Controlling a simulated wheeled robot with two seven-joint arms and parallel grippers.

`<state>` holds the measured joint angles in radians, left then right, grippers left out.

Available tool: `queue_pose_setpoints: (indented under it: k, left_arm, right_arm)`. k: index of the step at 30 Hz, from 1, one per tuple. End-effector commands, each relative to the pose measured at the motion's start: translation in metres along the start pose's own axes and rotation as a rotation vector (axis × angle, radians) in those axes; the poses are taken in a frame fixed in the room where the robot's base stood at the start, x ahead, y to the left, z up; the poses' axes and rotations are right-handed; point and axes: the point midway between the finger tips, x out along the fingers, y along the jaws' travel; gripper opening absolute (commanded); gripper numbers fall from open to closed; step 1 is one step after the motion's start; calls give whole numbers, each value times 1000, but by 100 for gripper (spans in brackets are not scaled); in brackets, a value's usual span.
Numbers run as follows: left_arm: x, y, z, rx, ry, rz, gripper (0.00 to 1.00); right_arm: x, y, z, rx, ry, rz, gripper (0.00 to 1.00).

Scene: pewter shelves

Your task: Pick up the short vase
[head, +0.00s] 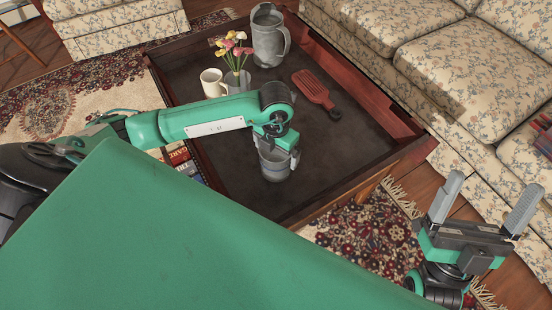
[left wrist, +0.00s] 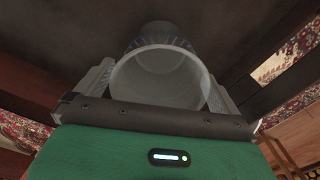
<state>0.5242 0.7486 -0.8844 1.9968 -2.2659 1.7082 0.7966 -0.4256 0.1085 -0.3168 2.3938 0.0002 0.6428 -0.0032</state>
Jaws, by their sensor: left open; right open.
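The short vase (head: 275,170), a pale grey cup shape, stands upright on the table's dark inner surface. In the left wrist view the short vase (left wrist: 160,78) shows its round open mouth and a dark band, between the two fingers. My left gripper (head: 278,152) is above and around it, open, with one finger on each side. I cannot tell whether the fingers touch it. In the left wrist view my left gripper (left wrist: 155,88) shows the same. The arm hides part of the vase's rim in the head view. My right gripper (head: 489,200) is open and empty, at the lower right.
The table (head: 395,155) has a raised wooden rim. Books (head: 180,157) lie at the left. A floral sofa (head: 430,60) stands right.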

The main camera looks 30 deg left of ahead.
Motion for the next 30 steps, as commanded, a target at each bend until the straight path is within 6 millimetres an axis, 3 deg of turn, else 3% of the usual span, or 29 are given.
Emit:
queue_pose_setpoints:
  k: [11,14,22,30]
  left_arm:
    - [9,0,0,1,-1,0,100]
    - [9,0,0,1,-1,0,84]
    - [9,0,0,0,-1,0,31]
    - [7,0,1,0,-2,0,31]
  right_arm:
    - [2,1,-12,-8,70,-4,91]
    - [2,1,-11,-8,69,-4,91]
    - [2,1,-11,-8,68,-4,91]
    - [3,1,-11,-8,66,-4,91]
